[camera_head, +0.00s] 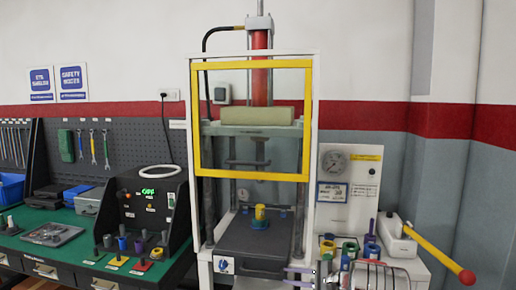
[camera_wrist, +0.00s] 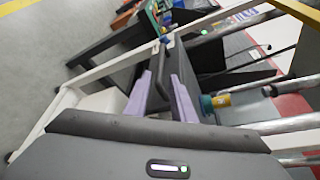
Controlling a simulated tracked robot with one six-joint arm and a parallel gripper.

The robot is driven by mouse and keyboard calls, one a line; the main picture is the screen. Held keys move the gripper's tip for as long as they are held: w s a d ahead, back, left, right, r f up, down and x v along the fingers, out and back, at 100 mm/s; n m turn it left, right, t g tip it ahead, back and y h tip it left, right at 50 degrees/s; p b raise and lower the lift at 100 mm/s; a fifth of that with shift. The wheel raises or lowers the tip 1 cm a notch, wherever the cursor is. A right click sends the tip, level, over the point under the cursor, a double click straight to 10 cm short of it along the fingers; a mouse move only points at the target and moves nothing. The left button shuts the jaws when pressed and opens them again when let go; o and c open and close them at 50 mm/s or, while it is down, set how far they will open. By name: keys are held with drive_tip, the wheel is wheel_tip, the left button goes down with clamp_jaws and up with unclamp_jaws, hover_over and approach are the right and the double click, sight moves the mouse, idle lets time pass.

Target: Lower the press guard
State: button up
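The press guard (camera_head: 308,120) is a yellow rectangular frame with a clear middle. It sits high on the front of the white-framed press (camera_head: 314,205), and the lower press opening is uncovered. A yellow strip at the top right of the wrist view (camera_wrist: 300,10) may be part of it. My gripper (camera_head: 288,276) is low in front of the press, right of its dark base and well below the guard. In the wrist view its lavender fingers (camera_wrist: 160,80) stand apart. A dark bar (camera_wrist: 153,85) shows between them; I cannot tell whether it touches either finger.
A blue cup with a yellow part (camera_head: 260,216) stands on the dark press base (camera_head: 250,248). A red-knobbed lever (camera_head: 440,258) and several small coloured parts are at the right. A control box (camera_head: 150,205) and green bench (camera_head: 40,225) are at the left.

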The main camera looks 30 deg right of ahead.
drive_tip(key=a+r, duration=0.1)
drive_tip(key=a, duration=0.1)
drive_tip(key=a+r+n+g, duration=0.1)
drive_tip(key=a, duration=0.1)
drive_tip(key=a+r+n+g+y, duration=0.1)
drive_tip(key=a+r, duration=0.1)
drive_tip(key=a, duration=0.1)
drive_tip(key=shift+w+a, duration=0.1)
drive_tip(key=shift+w, duration=0.25)
clamp_jaws()
drive_tip(key=s+a+r+n+g+h, duration=0.1)
drive_tip(key=s+a+r+n+g, duration=0.15)
drive_tip(key=a, duration=0.55)
drive_tip(key=s+a+r+n+g, duration=0.2)
drive_tip(key=s+a+r, duration=0.2)
drive_tip(key=a, duration=0.4)
drive_tip(key=s+a+r+n+g+h, duration=0.1)
drive_tip(key=s+a+r+n+g, duration=0.2)
drive_tip(key=a, duration=0.5)
drive_tip(key=s+a+r+n+t+h, duration=0.1)
drive_tip(key=s+a+n+h, duration=0.2)
drive_tip(key=s, duration=0.9)
drive_tip(key=s+a+r+n+h, duration=0.1)
drive_tip(key=s+a+n+h, duration=0.2)
drive_tip(key=s, duration=1)
drive_tip(key=a+n, duration=0.3)
drive_tip(key=a, duration=0.2)
drive_tip(key=shift+s+a+r+t, duration=0.15)
drive_tip(key=shift+t, duration=0.2)
drive_tip(key=shift+a, duration=0.1)
